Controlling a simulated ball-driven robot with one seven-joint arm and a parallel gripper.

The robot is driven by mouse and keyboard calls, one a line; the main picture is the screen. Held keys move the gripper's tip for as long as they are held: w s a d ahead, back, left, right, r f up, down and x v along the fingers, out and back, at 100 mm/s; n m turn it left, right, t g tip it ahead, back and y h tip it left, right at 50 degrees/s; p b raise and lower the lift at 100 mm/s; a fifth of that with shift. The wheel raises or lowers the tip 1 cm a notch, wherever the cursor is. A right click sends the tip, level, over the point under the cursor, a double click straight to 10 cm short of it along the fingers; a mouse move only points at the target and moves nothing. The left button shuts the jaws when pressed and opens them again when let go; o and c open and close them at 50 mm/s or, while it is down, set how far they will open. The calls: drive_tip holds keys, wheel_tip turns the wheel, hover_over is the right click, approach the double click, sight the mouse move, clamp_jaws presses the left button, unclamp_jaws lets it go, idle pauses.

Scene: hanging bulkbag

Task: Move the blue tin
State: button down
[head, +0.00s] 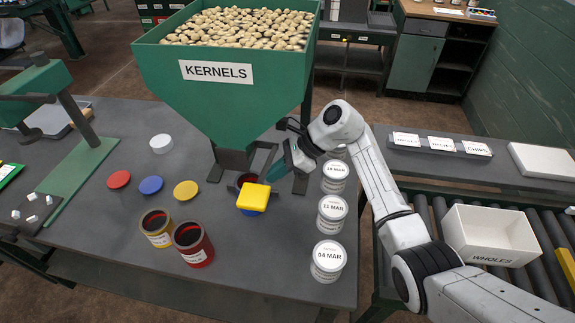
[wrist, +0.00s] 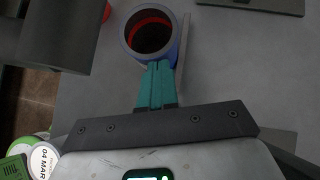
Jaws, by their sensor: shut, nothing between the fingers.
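The blue tin stands upright below the hopper's spout. In the head view a yellow block-like piece (head: 253,196) covers most of it, and only a blue strip (head: 250,212) and part of its dark red mouth show. In the wrist view the blue tin (wrist: 178,40) shows its open round mouth, red inside with a dark bottom. My gripper (head: 270,174) has teal fingers, shut and empty, just right of the tin in the head view. In the wrist view the fingertips (wrist: 155,64) overlap the tin's near side; I cannot tell whether they touch.
The green KERNELS hopper (head: 222,80) stands above the tin, its legs close by. A yellow tin (head: 157,228) and a red tin (head: 193,245) stand open at front left. Several lids lie behind them. Dated white-lidded tins (head: 328,261) line the right edge; a WHOLES box (head: 490,236) sits beyond.

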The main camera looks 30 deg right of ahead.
drive_tip(key=shift+a, duration=0.2)
drive_tip(key=shift+w+a+b, duration=0.3)
drive_tip(key=shift+a+b, duration=0.2)
drive_tip(key=shift+a, duration=0.2)
